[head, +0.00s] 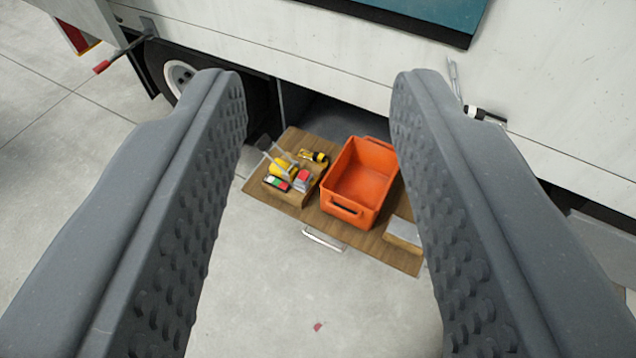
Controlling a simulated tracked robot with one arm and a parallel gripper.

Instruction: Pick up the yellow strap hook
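My gripper (319,150) is open, with its two grey studded fingers wide apart and nothing between them. Beyond and below it, a wooden board (392,252) sticks out from a compartment low on the truck's side. On the board's left part is a small group of items, among them a yellow object with grey metal parts (282,169) and a yellow and black object (314,156). Both are small in the view, and I cannot tell for sure which one is the yellow strap hook. The gripper is well apart from them.
An orange crate (343,208) stands on the board, right of the small items. A red and grey item (302,179) and a multicoloured one (276,184) lie close to the yellow ones. A truck wheel (180,77) is behind at left. The concrete floor in front is mostly clear.

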